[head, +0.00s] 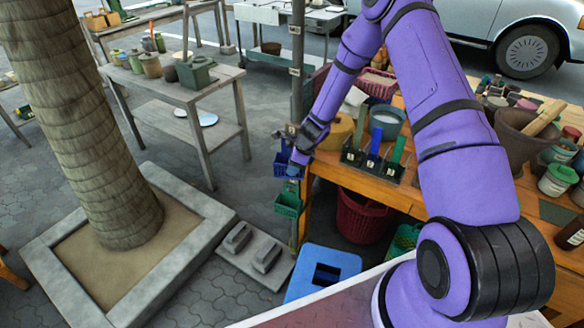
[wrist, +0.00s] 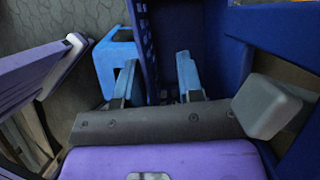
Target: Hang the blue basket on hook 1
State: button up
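The blue basket (head: 281,166) is beside the slim post (head: 297,95), above a green basket (head: 288,204). I cannot tell whether it hangs from a hook. Small pale plates and fittings sit on the post at several heights; I cannot read which is hook 1. My gripper (head: 296,166) is at the blue basket, pointing down. In the wrist view, my gripper (wrist: 157,82) has its fingers well apart, with the perforated wall of the blue basket (wrist: 148,40) between them. The right finger overlaps the basket's inside. Contact with the wall is not clear.
A wooden table (head: 365,190) with tools and pots stands right of the post. A blue stool (head: 322,272) and a slab with two grey blocks (head: 255,250) are on the floor below. A tree planter (head: 190,245) and a grey table (head: 190,92) are at left.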

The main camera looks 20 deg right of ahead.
jog(key=shift+w+d+r, duration=0.15)
jog(key=shift+w+d, duration=0.15)
jog(key=shift+d, duration=0.15)
jog(key=s+r+n, duration=0.4)
jog(key=s+r, duration=0.1)
jog(key=r, duration=0.7)
jog(key=s+a+r+n+t+h, duration=0.1)
jog(key=s+r+n, duration=0.3)
jog(key=r, duration=0.9)
jog(key=s+r+n, duration=0.4)
jog(key=s+r, duration=0.1)
jog(key=r, duration=0.7)
jog(key=s+d+r+n+t+h, duration=0.1)
jog(key=s+r+n, duration=0.5)
jog(key=s, duration=0.6)
jog(key=s+d+r+n+t+h, duration=0.1)
jog(key=s+r+n, duration=0.4)
jog(key=s, duration=0.7)
jog(key=shift+s+r+n+h, duration=0.35)
jog(key=shift+r+n+h, duration=0.05)
jog(key=shift+n, duration=0.1)
